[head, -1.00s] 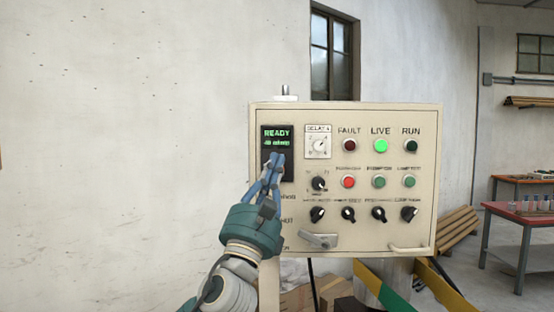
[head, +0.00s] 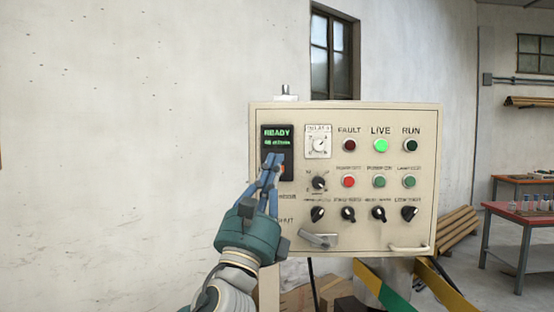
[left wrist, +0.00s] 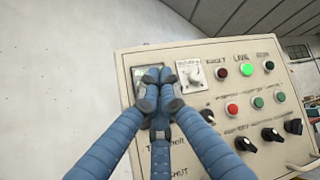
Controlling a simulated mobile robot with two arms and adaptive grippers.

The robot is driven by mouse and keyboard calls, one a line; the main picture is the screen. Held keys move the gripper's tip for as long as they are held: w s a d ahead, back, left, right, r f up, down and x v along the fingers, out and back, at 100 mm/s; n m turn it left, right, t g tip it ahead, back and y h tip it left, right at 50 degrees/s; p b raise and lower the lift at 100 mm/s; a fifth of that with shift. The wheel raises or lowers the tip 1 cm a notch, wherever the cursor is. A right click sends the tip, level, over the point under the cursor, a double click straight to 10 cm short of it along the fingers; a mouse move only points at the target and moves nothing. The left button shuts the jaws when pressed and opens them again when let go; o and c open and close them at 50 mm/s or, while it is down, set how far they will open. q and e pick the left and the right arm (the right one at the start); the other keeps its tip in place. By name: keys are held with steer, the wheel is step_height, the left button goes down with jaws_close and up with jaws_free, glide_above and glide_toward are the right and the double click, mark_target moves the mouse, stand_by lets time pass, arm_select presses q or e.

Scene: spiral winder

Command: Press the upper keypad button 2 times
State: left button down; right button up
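The cream control panel (head: 345,235) has a dark keypad unit at its upper left, with a lit screen (head: 277,137) reading READY. My left gripper (head: 273,160) is shut, its blue fingertips together in front of the keypad just below the screen. In the left wrist view the closed fingertips (left wrist: 158,78) cover most of the keypad. The keypad buttons are largely hidden behind the fingers, and I cannot tell whether the tips touch one. A small orange-red spot shows beside the fingers in the head view. My right gripper is not in view.
Right of the keypad are a dial (head: 318,145), the lit green LIVE lamp (head: 381,146), a red button (head: 348,181), green buttons and several black knobs. A lever (head: 319,240) and a handle (head: 408,249) sit low on the panel. Open wall lies to the left.

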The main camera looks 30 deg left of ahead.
arm_select(q)
steer(key=shift+s+d+n, duration=0.15)
steer(key=shift+s+n, duration=0.2)
steer(key=shift+n, duration=0.15)
steer(key=shift+w, duration=0.1)
steer(key=w+a+b, duration=0.1)
steer(key=w+a, duration=0.3)
steer(key=w, duration=0.3)
steer(key=shift+w+a, duration=0.25)
steer(key=shift+a, duration=0.05)
steer(key=shift+a, duration=0.1)
stand_by(1.1)
steer(key=shift+w+a, duration=0.15)
steer(key=shift+w, duration=0.2)
